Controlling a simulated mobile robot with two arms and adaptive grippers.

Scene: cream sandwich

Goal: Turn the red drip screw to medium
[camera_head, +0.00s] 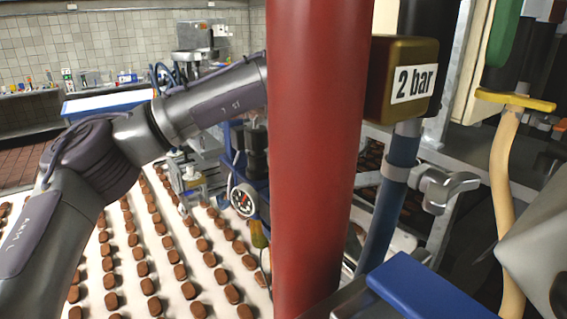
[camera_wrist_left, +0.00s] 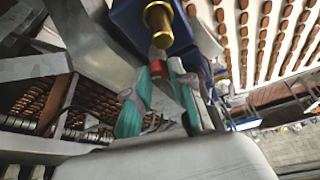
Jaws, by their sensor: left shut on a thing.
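In the left wrist view, the small red drip screw (camera_wrist_left: 158,69) sits just below a brass cylinder (camera_wrist_left: 158,22) on a blue machine part. My left gripper (camera_wrist_left: 160,75) has its teal fingers on either side of the screw and is shut on it. The fingertips partly cover the screw, and its setting cannot be read. My right gripper is not in view.
Rows of chocolate pieces lie on a white conveyor (camera_head: 155,235). A box marked "2 bar" (camera_head: 402,80) and a blue pipe (camera_head: 388,205) are close on the right. Metal frames crowd the wrist view's left side.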

